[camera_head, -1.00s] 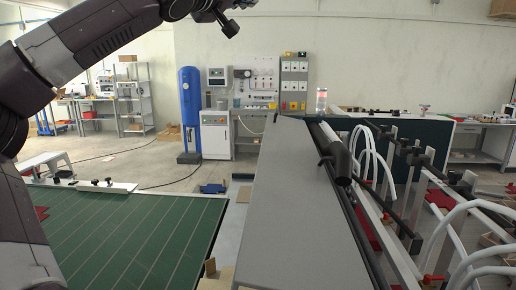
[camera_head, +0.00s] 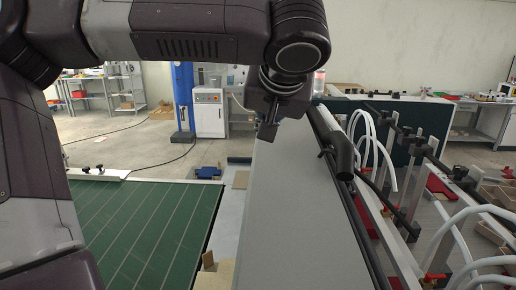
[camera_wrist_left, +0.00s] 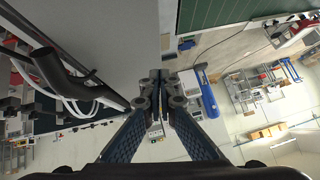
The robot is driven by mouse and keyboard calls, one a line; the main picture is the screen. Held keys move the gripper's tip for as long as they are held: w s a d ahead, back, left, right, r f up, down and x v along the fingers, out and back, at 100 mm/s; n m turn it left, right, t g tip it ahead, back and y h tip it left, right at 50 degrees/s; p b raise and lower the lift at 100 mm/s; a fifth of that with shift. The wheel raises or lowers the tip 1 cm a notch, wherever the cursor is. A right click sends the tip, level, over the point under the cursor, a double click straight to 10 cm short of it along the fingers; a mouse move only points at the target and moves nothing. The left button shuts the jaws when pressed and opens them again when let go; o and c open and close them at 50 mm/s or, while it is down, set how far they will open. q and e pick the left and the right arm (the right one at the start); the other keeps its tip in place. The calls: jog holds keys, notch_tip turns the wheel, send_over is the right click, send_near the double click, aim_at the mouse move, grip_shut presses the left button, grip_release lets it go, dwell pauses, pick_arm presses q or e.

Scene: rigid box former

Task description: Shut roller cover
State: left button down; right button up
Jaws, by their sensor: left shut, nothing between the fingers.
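The roller cover appears to be the long light-grey panel (camera_head: 292,220) in the middle of the head view, running away from me. It also fills the top middle of the left wrist view (camera_wrist_left: 115,35). A black bar with a thick black tube (camera_head: 342,155) runs along its right side. My left gripper (camera_head: 267,131) points down over the far part of the panel, with its fingers together and empty. In the left wrist view the fingertips (camera_wrist_left: 160,76) overlap the panel's end. I cannot tell whether they touch it. My arm hides the panel's far end. My right gripper is out of view.
A green striped belt table (camera_head: 150,225) lies to the left of the panel. White hoses (camera_head: 388,150) and rails with red knobs crowd the right side. A dark green partition (camera_head: 400,125) stands behind.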

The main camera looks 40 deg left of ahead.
aim_at(256, 159)
pick_arm(q)
jog(key=p+x, duration=0.1)
jog(key=x, duration=0.3)
jog(key=shift+w+a, duration=0.1)
jog(key=shift+a, duration=0.05)
jog(key=f, duration=0.1)
jog(key=f+p, duration=0.1)
jog(key=f, duration=0.1)
jog(key=shift+a+f, duration=0.15)
jog(key=shift+a, duration=0.25)
jog(key=shift+f, duration=0.45)
jog(key=shift+a+f, duration=0.1)
jog(key=f+b, duration=0.2)
jog(key=b, duration=0.1)
jog(key=s+f+n+t+h+b, duration=0.1)
jog(key=shift+a+f+b, duration=0.35)
jog(key=shift+f, duration=0.05)
jog(key=shift+a+f+h+b, duration=0.1)
jog(key=shift+f+h+b, duration=0.2)
jog(key=shift+b, duration=0.1)
jog(key=shift+s, duration=0.1)
